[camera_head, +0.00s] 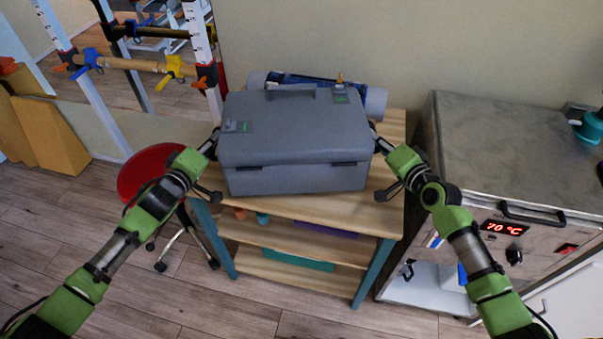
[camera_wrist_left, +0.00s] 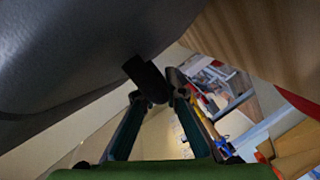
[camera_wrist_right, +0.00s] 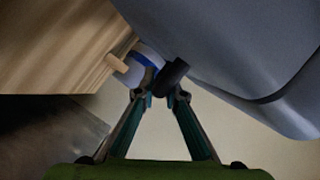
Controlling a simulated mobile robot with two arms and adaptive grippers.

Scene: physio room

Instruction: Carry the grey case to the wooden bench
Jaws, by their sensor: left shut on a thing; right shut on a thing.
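The grey case (camera_head: 295,140) is closed and level, at the top of a wooden unit with shelves (camera_head: 375,215). I cannot tell whether its base touches the wood, or whether this unit is the wooden bench. My left gripper (camera_head: 213,143) is shut on the dark handle at the case's left side; the handle shows in the left wrist view (camera_wrist_left: 147,78). My right gripper (camera_head: 380,143) is shut on the handle at the right side, which shows in the right wrist view (camera_wrist_right: 170,76). The case hides much of the wooden top.
A blue-grey roll (camera_head: 375,103) lies behind the case. A metal heater cabinet (camera_head: 500,150) reading 70 °C stands close on the right. A red stool (camera_head: 140,172) stands on the left, with a rack of bars (camera_head: 130,64) behind. Wooden floor is clear in front.

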